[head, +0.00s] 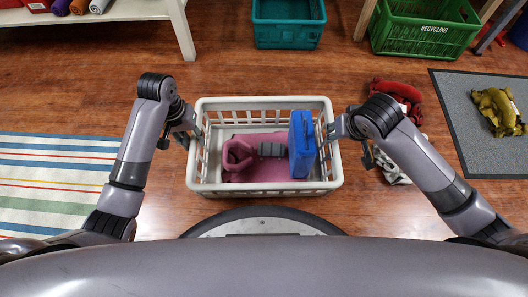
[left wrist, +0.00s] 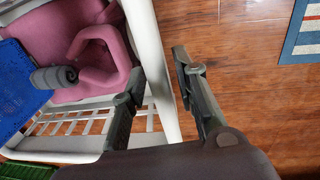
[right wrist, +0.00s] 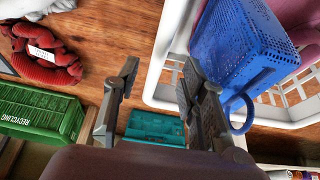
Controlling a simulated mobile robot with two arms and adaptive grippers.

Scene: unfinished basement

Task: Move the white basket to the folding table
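The white basket (head: 262,103) stands on the wooden floor just in front of me. I cannot identify a folding table.
A teal crate (head: 288,34) and a green recycling crate (head: 424,30) stand beyond the basket. A white shelf or table (head: 120,10) is at the top left. Red (head: 398,92) and black-and-white cloths lie to the right. A striped rug (head: 55,180) and grey mat (head: 463,120) flank the floor.

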